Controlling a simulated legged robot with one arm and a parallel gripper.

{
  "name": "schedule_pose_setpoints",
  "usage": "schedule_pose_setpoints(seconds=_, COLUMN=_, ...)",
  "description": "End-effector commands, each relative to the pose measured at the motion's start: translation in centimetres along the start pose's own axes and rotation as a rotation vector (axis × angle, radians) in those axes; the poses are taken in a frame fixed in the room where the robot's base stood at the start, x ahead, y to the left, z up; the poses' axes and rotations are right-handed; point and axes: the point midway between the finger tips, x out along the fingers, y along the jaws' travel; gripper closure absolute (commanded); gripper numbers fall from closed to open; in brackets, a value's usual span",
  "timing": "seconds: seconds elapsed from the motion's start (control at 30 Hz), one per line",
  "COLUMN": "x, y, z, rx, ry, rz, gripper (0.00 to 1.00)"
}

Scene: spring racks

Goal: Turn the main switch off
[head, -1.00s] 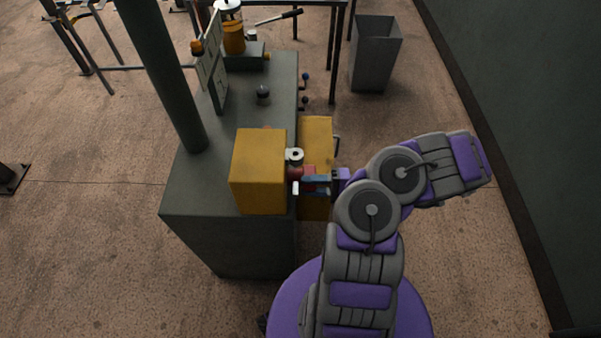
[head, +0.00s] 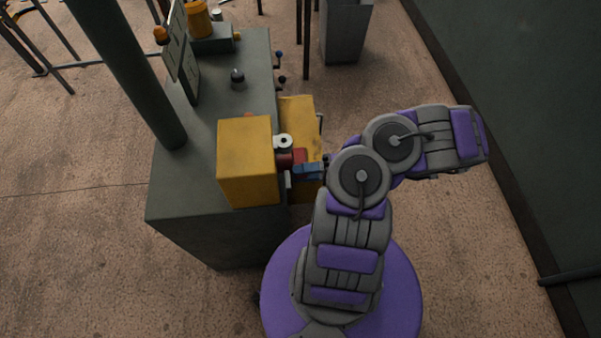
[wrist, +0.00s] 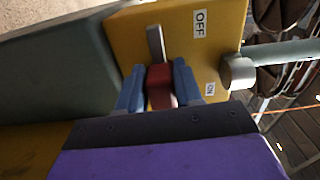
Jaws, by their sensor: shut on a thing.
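The main switch is a yellow box (head: 247,160) on the end of the grey-green cabinet, with a red handle (head: 292,158) on its right side. In the wrist view, the box face (wrist: 200,60) carries an "OFF" label (wrist: 199,23) at the top and a second, smaller label (wrist: 210,89) lower down. The red handle (wrist: 160,86) lies between the blue fingers of my gripper (wrist: 158,88), near the lower label. A grey metal lever piece (wrist: 156,43) extends above it. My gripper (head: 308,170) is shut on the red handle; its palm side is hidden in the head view.
A grey cylinder (wrist: 238,72) juts from the box face. A grey bin (head: 345,35) stands at the back; the floor at right is open.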

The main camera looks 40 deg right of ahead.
Motion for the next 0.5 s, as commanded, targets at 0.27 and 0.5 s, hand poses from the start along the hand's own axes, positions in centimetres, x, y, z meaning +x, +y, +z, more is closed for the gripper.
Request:
schedule_pose_setpoints(seconds=0.27, x=-0.32, y=0.17, z=-0.45, rx=-0.003, ry=0.018, rz=0.009, gripper=0.5)
schedule_pose_setpoints(seconds=0.5, x=0.33, y=-0.03, z=0.04, rx=-0.005, ry=0.011, rz=0.009, gripper=0.45)
